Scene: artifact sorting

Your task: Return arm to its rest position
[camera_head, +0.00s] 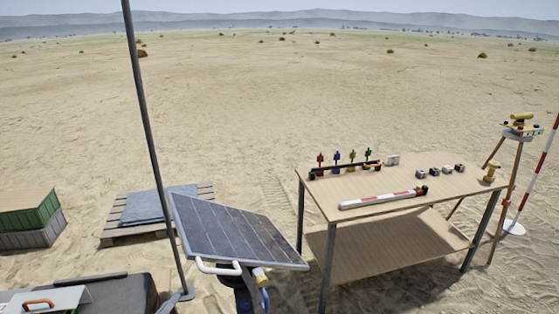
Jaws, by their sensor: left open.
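I cannot make out either gripper or any arm in the head view. The wooden table (345,203) stands right of centre, with a lower shelf (390,248) under its top. On the top, several small coloured pieces stand upright in a dark rack (345,169) at the back left. A white and red rod (383,199) with a dark end lies near the front.
A tilted solar panel (235,230) and a dark pole (152,150) stand left of the table. A wooden pallet (112,235), stacked crates (38,212) and a case (110,295) are at left. A tripod instrument (521,130) stands right. Open sand lies behind.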

